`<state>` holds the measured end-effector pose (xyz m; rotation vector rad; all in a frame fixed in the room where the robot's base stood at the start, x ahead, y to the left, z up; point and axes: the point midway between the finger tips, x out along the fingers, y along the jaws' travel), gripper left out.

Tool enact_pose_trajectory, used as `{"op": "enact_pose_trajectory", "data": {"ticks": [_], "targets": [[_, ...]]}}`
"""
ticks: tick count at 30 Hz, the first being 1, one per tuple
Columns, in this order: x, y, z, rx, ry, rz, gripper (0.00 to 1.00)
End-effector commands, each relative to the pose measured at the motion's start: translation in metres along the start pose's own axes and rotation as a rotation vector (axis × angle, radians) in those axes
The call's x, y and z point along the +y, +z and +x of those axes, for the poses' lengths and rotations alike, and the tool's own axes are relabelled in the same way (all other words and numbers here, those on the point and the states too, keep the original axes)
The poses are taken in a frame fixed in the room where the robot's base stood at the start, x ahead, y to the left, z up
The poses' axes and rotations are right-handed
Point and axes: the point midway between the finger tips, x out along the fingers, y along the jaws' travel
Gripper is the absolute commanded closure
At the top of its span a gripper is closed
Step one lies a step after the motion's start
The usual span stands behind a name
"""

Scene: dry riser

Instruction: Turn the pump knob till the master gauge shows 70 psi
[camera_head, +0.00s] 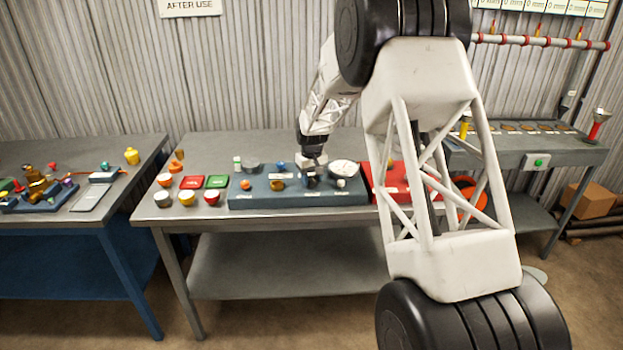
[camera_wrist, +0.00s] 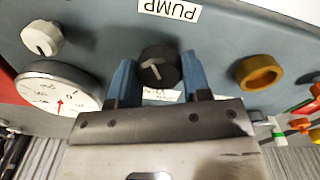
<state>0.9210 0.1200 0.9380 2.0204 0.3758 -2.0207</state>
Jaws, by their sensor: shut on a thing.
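The black pump knob (camera_wrist: 158,66) sits on the blue-grey panel beside a white PUMP label (camera_wrist: 169,9). My gripper (camera_wrist: 159,78) has its two blue fingers on either side of the knob and is shut on it. In the head view my gripper (camera_head: 312,178) is at the panel (camera_head: 250,200), and the knob is mostly hidden there. A round white gauge (camera_wrist: 58,85) with a red needle is left of the knob in the wrist view; it also shows in the head view (camera_head: 344,167). Its scale is too small and cut off to read exactly.
A small white knob (camera_wrist: 42,38) and a brass-coloured ring (camera_wrist: 258,73) flank the pump knob. A red panel (camera_head: 385,180) adjoins on the right. Green and red blocks (camera_head: 217,181) and several coloured caps stand left on the bench (camera_head: 150,210).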

Motion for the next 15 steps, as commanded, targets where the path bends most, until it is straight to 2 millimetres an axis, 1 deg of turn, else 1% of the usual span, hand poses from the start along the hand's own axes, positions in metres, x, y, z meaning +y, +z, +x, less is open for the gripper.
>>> {"op": "enact_pose_trajectory", "data": {"ticks": [5, 15], "targets": [[0.0001, -0.0003, -0.0008, 0.001, 0.0, 0.036, 0.8], [0.0003, -0.0005, -0.001, 0.002, 0.0, 0.251, 0.8]]}}
